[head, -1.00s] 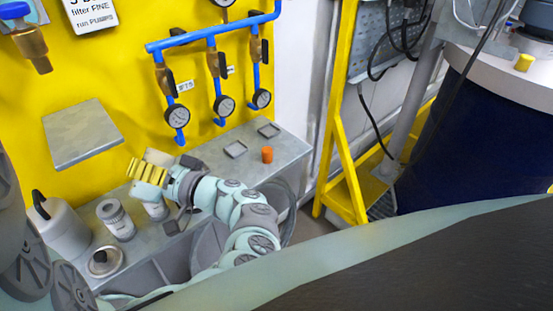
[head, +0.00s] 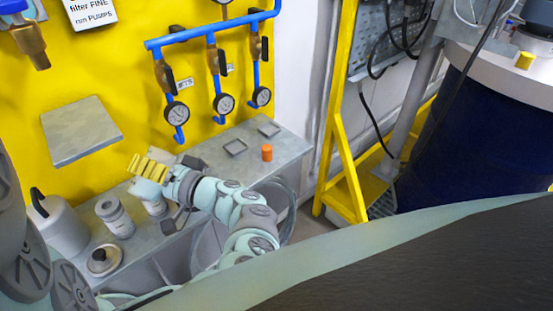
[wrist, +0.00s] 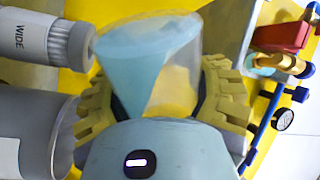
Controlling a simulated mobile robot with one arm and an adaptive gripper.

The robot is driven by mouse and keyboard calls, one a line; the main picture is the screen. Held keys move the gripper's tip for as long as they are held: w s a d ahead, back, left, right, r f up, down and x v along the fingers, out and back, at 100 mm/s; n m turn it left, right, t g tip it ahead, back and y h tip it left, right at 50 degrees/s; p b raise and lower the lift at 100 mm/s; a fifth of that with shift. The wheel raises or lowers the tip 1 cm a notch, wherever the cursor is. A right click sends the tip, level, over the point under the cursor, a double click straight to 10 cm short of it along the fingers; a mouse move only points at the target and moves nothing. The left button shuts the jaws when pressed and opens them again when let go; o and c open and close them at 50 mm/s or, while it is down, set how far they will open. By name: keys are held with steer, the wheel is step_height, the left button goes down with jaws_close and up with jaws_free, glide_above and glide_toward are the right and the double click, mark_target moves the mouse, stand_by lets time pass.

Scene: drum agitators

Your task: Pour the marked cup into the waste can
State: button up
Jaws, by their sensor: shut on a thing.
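My gripper (wrist: 160,98) has its yellow ribbed fingers on either side of a clear cup (wrist: 185,65) and is shut on it. Pale blue liquid (wrist: 142,62) fills one side of the cup, and its surface runs slantwise, so the cup looks tilted. No mark on the cup is readable. In the head view my gripper (head: 150,168) is above the left part of the grey bench, with the cup mostly hidden by it. A round, see-through grey can (head: 287,205), probably the waste can, stands right of my gripper, partly behind my arm.
An orange cylinder (head: 267,153) and shallow square trays (head: 235,147) are further right. Blue pipes with gauges (head: 224,103) hang on the yellow wall behind.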

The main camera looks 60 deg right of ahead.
steer(key=shift+d+r+m+p, duration=0.15)
steer(key=shift+r+m+p, duration=0.25)
steer(key=shift+m, duration=0.6)
steer(key=shift+w+d+f+m+p, duration=0.1)
steer(key=shift+w+d+m+p, duration=0.1)
steer(key=shift+m+p, duration=0.15)
stand_by(0.5)
steer(key=shift+d+f+m+h+p, duration=0.2)
steer(key=shift+d+m+h+p, duration=0.1)
steer(key=shift+d+m, duration=0.2)
stand_by(0.4)
steer(key=shift+d+r+m+p, duration=0.15)
steer(key=shift+r+m+p, duration=0.2)
steer(key=shift+m+p, duration=0.75)
stand_by(0.4)
steer(key=shift+d+f+m, duration=0.1)
steer(key=shift+f+m, duration=0.1)
steer(key=shift+m, duration=0.05)
stand_by(0.4)
